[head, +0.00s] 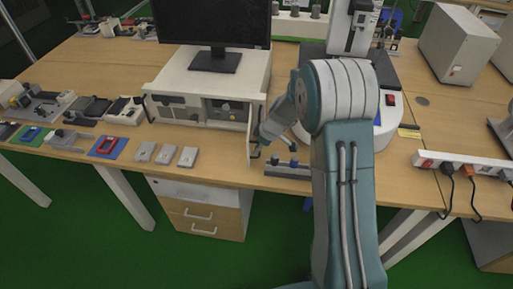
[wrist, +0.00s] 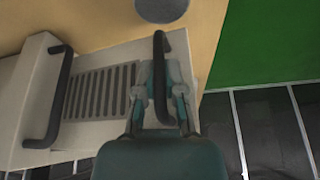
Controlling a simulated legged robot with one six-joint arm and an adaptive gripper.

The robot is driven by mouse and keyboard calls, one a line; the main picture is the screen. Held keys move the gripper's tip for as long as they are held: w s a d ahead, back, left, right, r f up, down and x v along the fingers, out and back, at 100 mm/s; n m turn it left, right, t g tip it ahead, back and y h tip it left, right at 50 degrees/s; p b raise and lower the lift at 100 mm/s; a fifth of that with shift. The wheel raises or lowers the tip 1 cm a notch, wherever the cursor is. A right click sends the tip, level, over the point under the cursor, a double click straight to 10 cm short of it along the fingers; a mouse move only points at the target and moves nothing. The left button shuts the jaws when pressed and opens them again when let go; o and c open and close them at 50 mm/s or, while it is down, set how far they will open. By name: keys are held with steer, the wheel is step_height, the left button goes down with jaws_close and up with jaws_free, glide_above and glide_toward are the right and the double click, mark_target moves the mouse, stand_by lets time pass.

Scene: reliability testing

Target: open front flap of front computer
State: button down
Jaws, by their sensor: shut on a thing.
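The front computer (head: 210,82) is a low off-white box under the monitor. Its front flap (head: 250,133) shows as a narrow pale panel standing out from the box's right front corner. The drive bays (head: 200,109) behind it are exposed. My gripper (head: 257,146) is at the flap's outer end, partly hidden by my arm. In the wrist view my gripper (wrist: 162,98) is shut on a black bar handle (wrist: 159,65), with one finger on each side. A slotted grille (wrist: 98,92) and a second black handle (wrist: 54,100) are left of it.
The monitor (head: 212,22) stands on the computer. Small grey blocks (head: 166,154) and colored fixtures lie left on the table. A blue-grey fixture (head: 288,168) sits close to the right of the flap. A power strip (head: 465,163) lies further right. Green floor is open in front.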

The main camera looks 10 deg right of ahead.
steer(key=shift+s+f, duration=0.1)
steer(key=shift+s, duration=0.05)
steer(key=c, duration=0.7)
jaws_free()
steer(key=v, duration=1.2)
